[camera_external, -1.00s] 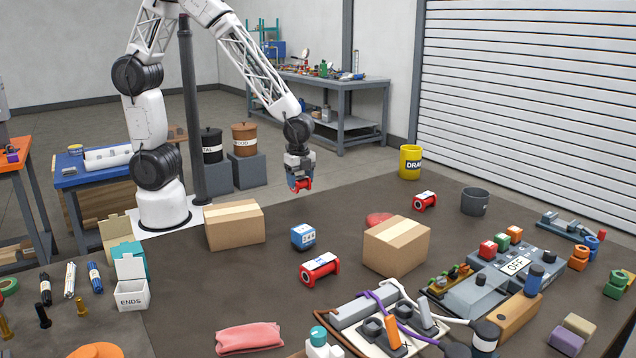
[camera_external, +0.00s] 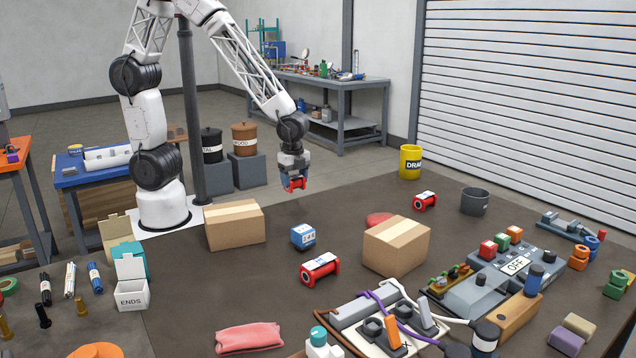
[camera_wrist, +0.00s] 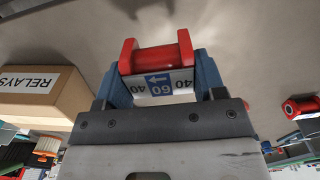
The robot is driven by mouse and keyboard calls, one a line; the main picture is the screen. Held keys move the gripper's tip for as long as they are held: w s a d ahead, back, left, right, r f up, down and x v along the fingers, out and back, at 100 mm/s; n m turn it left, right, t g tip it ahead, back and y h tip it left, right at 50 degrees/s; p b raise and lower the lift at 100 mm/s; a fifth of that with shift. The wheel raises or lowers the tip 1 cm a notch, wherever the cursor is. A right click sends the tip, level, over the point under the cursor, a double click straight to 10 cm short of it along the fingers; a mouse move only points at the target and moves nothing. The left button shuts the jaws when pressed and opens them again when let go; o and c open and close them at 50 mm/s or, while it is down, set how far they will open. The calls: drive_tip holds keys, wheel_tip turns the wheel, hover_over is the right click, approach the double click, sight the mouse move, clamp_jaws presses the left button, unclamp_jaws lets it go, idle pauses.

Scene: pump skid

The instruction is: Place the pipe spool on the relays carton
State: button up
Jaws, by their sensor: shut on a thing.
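My gripper (camera_external: 295,184) is shut on a red pipe spool (camera_wrist: 157,55) with a white and blue marked band; one jaw is on each side. The spool is held in the air above the back of the table and also shows in the external view (camera_external: 297,181). The relays carton (camera_wrist: 36,82), a tan box with a RELAYS label, is left of my gripper in the wrist view. The external view shows two tan cartons, one at right (camera_external: 397,247) and one at left (camera_external: 235,226); no label shows on either, so I cannot tell for certain which is the relays carton.
A third red spool (camera_external: 425,201) and a grey cup (camera_external: 475,202) stand at the back right. Wired equipment (camera_external: 385,318) crowds the front. The cartons' tops look clear.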

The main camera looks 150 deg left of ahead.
drive_tip(key=s+d+r, duration=0.2)
drive_tip(key=d, duration=0.8)
drive_tip(key=s+d+r, duration=0.2)
drive_tip(key=d+r, duration=0.1)
drive_tip(key=d, duration=0.7)
drive_tip(key=s+d+r, duration=0.2)
drive_tip(key=d+r, duration=0.1)
drive_tip(key=d, duration=0.6)
drive_tip(key=shift+s+d+r, duration=0.2)
drive_tip(key=shift+s+d, duration=0.2)
hover_over(232, 210)
drive_tip(key=shift+w+f, duration=0.15)
drive_tip(key=shift+f, duration=0.6)
drive_tip(key=shift+f, duration=1.75)
drive_tip(key=shift+f, duration=0.2)
